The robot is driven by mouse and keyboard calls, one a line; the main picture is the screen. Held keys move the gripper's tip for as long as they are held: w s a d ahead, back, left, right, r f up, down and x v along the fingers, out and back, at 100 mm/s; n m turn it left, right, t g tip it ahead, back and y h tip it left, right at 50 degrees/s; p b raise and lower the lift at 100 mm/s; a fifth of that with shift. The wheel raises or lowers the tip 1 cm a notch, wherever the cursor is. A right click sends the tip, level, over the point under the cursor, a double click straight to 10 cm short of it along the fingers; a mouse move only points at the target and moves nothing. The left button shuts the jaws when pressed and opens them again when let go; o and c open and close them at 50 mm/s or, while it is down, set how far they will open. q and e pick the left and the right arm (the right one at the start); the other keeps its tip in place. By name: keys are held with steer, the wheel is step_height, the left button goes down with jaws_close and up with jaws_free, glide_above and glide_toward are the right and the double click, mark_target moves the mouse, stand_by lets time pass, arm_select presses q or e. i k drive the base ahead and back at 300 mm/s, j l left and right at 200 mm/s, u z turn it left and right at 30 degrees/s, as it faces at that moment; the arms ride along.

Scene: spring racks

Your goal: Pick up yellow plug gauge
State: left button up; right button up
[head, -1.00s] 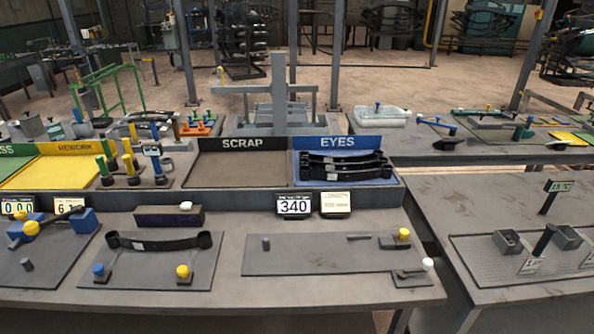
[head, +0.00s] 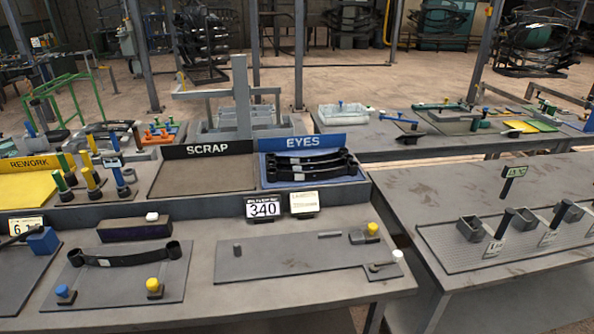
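Yellow-handled upright pieces that look like plug gauges (head: 92,182) stand on a small grey plate in the raised back row, left of the SCRAP tray. Green-handled ones (head: 69,180) stand to their left and blue-handled ones (head: 122,176) to their right. Several stand close together, so the rear ones are partly hidden. A yellow-capped knob (head: 154,286) stands on the front fixture plate, and another yellow knob (head: 372,229) is at the right fixture. Neither of my grippers is in view.
The SCRAP tray (head: 200,178) is empty. The blue EYES tray (head: 310,180) holds dark leaf springs. A dark spring (head: 125,259) lies on the front plate. A yellow REWORK tray (head: 25,188) is at the left edge. Another table (head: 470,200) stands at the right across a gap.

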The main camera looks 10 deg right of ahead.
mark_target(93, 188)
steer(key=z, duration=0.25)
steer(key=u, duration=1.25)
